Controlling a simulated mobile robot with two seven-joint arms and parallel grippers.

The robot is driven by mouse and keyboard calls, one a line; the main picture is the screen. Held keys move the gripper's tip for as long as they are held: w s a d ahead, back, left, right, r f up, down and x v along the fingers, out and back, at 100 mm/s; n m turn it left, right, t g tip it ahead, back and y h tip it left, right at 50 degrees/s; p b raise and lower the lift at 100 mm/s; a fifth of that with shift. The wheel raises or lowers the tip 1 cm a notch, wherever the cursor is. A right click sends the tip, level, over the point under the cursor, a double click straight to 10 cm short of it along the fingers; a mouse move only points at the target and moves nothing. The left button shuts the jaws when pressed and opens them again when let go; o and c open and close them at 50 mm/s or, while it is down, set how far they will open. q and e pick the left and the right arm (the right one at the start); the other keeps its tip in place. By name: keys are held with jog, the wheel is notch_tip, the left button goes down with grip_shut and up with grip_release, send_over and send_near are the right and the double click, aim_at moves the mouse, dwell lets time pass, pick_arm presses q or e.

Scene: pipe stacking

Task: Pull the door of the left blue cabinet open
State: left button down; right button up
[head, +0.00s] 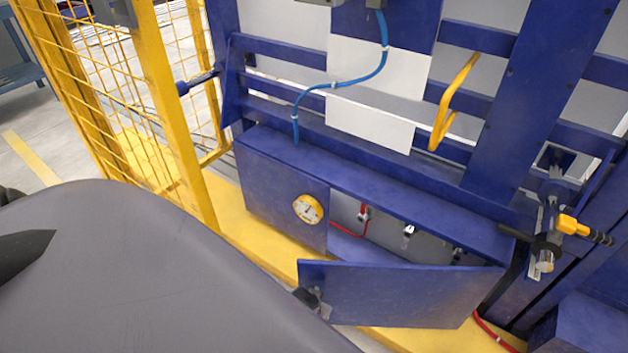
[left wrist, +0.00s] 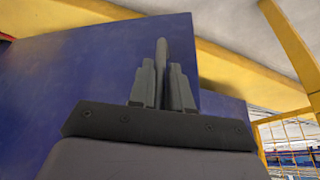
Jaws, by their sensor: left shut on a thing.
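The left blue cabinet (head: 280,181) is a long low box with a round yellow gauge on its front. Its blue door (head: 410,292) stands well open, its left end swung out from the front. The opening shows a red hose and small valves inside. My left gripper (head: 311,300) is at the door's free left end, mostly hidden by my dark body. In the left wrist view the gripper (left wrist: 162,80) is shut on the door handle (left wrist: 161,52), in front of the blue door panel (left wrist: 95,75). My right gripper is not in view.
A yellow mesh fence (head: 100,100) stands at the left. A yellow base ledge (head: 235,215) runs below the cabinet. A valve with a yellow handle (head: 572,225) and blue framework stand at the right. A blue hose (head: 345,84) hangs above the cabinet.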

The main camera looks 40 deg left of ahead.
pick_arm(q)
jog(key=shift+w+d+r, duration=0.15)
jog(key=shift+d, duration=0.55)
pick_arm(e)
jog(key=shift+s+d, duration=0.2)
pick_arm(q)
jog(key=c, duration=1.1)
grip_release()
jog(key=shift+c, duration=0.2)
jog(key=shift+a, duration=0.25)
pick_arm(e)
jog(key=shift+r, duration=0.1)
pick_arm(q)
jog(key=p+v, duration=0.4)
jog(key=v, duration=0.3)
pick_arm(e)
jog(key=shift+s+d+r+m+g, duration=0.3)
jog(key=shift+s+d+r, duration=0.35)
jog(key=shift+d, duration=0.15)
